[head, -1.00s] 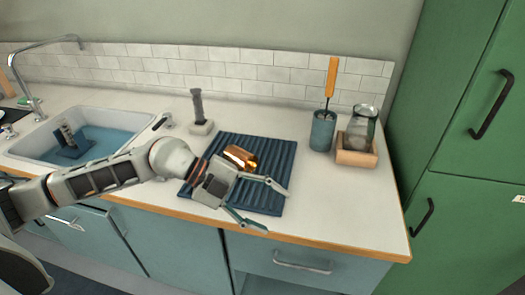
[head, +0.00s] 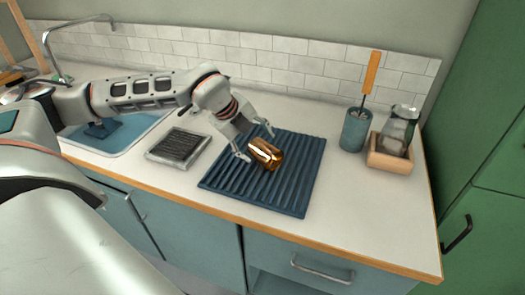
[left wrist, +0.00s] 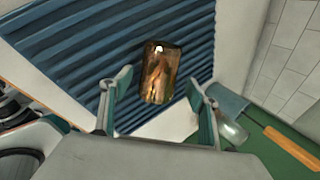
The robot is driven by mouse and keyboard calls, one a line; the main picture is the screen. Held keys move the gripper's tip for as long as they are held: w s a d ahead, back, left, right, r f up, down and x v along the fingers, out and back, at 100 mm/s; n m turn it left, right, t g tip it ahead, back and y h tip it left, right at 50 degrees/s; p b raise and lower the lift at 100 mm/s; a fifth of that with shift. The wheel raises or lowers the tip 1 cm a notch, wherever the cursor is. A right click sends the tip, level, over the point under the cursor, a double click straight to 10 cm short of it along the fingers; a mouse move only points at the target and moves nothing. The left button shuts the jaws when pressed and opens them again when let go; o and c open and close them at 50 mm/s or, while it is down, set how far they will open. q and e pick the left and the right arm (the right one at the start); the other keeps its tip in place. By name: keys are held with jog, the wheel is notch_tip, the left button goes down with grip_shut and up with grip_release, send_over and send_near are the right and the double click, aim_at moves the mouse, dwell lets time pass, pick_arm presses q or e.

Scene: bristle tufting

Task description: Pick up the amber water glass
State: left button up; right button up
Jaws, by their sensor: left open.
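The amber water glass (head: 265,153) lies on its side on the blue ribbed mat (head: 290,200). It also shows in the left wrist view (left wrist: 158,75), just beyond and between my fingers. My left gripper (head: 255,142) is open, reaching in from the left with one fingertip on each side of the glass's near end. In the left wrist view the open fingers (left wrist: 159,84) are spread wider than the glass, with gaps on both sides. I cannot tell whether either finger touches it. My right gripper is not in view.
A blue cup (head: 355,130) with an orange-handled tool and a wooden tray (head: 388,157) holding a glass jar (head: 399,128) stand right of the mat. A dark ribbed pad (head: 179,147) lies left of it, near the sink (head: 105,140). The counter's front right is clear.

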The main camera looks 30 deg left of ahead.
aim_at(260, 147)
pick_arm(q)
jog(key=x, duration=0.3)
jog(key=shift+w+f, duration=0.1)
jog(key=shift+f, duration=0.05)
jog(key=c, duration=1.5)
